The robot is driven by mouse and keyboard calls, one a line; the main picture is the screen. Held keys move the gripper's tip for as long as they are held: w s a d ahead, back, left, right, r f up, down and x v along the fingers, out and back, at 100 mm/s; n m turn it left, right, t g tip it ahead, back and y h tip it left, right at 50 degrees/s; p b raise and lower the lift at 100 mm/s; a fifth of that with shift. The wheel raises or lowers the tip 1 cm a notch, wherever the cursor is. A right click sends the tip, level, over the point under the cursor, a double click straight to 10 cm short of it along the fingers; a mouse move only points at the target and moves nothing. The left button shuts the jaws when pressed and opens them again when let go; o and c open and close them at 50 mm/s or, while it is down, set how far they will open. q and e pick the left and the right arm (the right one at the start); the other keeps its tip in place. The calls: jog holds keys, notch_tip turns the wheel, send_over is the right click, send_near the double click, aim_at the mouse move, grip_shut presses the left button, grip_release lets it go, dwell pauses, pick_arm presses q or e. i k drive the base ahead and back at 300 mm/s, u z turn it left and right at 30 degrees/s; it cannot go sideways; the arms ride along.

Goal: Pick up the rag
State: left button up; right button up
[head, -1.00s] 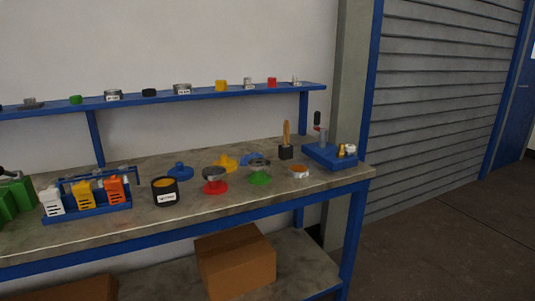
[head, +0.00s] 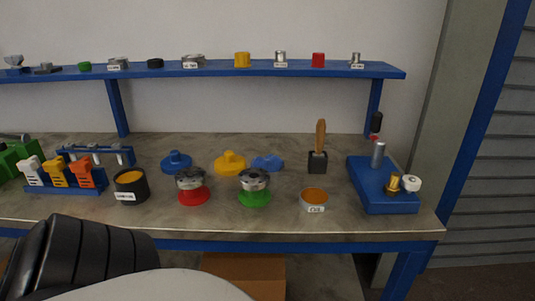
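A small, low blue piece (head: 267,162) with an uneven outline lies on the workbench, just right of a yellow flanged piece (head: 230,162). It looks like the rag, though it is small in the picture. The red-based vessel (head: 192,188) and the green-based vessel (head: 254,188) stand in front of it. The dark and pale rounded forms at the lower left are parts of my own body. Neither of my grippers shows.
A blue fixture (head: 385,185) is at the right end. A black pot (head: 130,187) and a blue rack (head: 65,182) stand left. A blue shelf (head: 220,70) runs above.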

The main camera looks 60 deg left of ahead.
aim_at(272, 163)
jog(key=u, duration=1.95)
